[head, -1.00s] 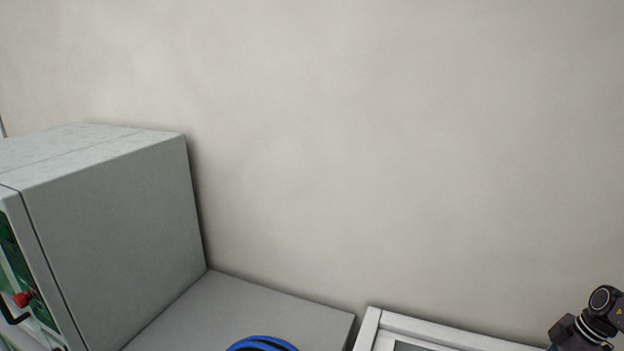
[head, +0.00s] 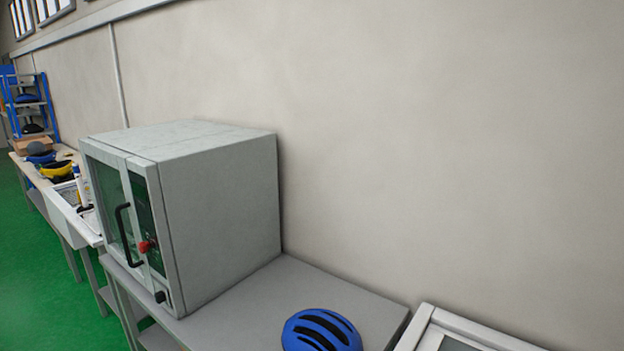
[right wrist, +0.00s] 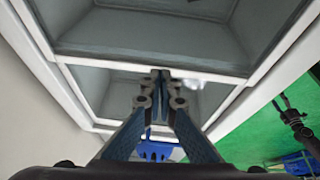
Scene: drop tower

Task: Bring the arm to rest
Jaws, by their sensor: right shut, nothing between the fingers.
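My right gripper (right wrist: 160,78) shows in the right wrist view, with its fingers together and nothing between them. It is in front of a white-framed structure (right wrist: 150,64) with grey panels; I cannot tell the gap between them. Neither gripper shows in the head view, and neither arm shows there now.
A grey cabinet (head: 222,215) with a glass door and red knob stands on a grey table (head: 245,322). A blue helmet (head: 321,331) lies to its right. A white frame (head: 420,326) is at the lower right. Green floor (head: 40,290) lies open at left.

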